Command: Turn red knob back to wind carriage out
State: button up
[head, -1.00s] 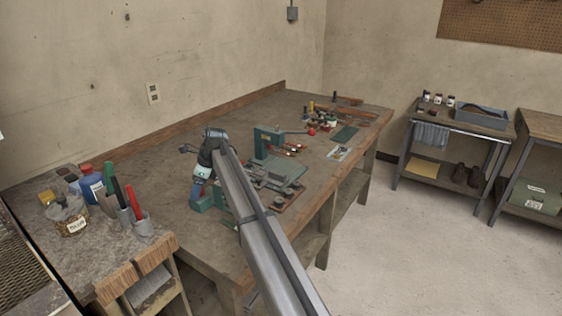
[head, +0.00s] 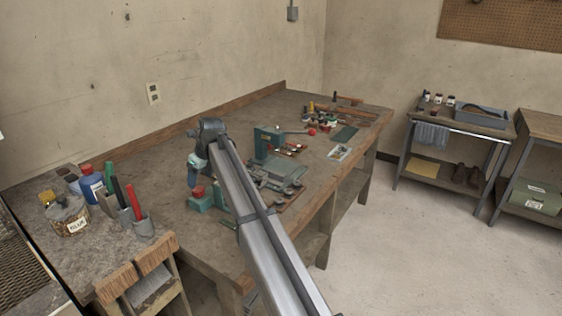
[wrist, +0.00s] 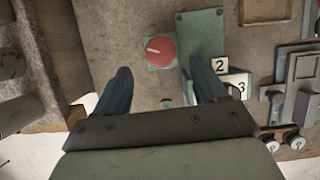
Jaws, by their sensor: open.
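The red knob (head: 198,191) sits on a teal block at the near left end of the machine (head: 202,203) on the bench. In the wrist view the round red knob (wrist: 160,52) shows from above, with a pale mark on its face. My gripper (head: 192,172) is open and empty, a little above and to the left of the knob in the head view. In the wrist view its two blue fingers (wrist: 160,76) stand apart, with the knob showing between and beyond their tips, untouched. The grey carriage parts (head: 280,172) lie to the right of the knob.
White tiles marked 2 and 3 (wrist: 232,80) lie close by the right finger. A taller teal machine post (head: 267,141) stands farther back. A jar (head: 68,215) and cups of tools stand on the left bench. The bench's left rear is clear.

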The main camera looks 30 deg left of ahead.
jog(key=v, duration=0.8)
jog(key=w+f+n, duration=0.1)
jog(key=w+n, duration=0.1)
jog(key=w+d+f+n, duration=0.1)
jog(key=w+n, duration=0.2)
jog(key=w+d+f+n, duration=0.1)
jog(key=w+n, duration=0.1)
jog(key=w, duration=0.1)
jog(key=shift+w+n+t+y, duration=0.25)
jog(key=shift+n+t+y, duration=0.05)
jog(key=shift+y, duration=0.1)
jog(key=w+d+f+m, duration=0.2)
jog(key=w+d+f, duration=0.2)
jog(key=w+d, duration=0.7)
jog(key=shift+w+d+t+h, duration=0.3)
jog(key=shift+w+d, duration=0.05)
jog(key=shift+w, duration=1.25)
jog(key=shift+f, duration=0.15)
jog(key=shift+a, duration=0.1)
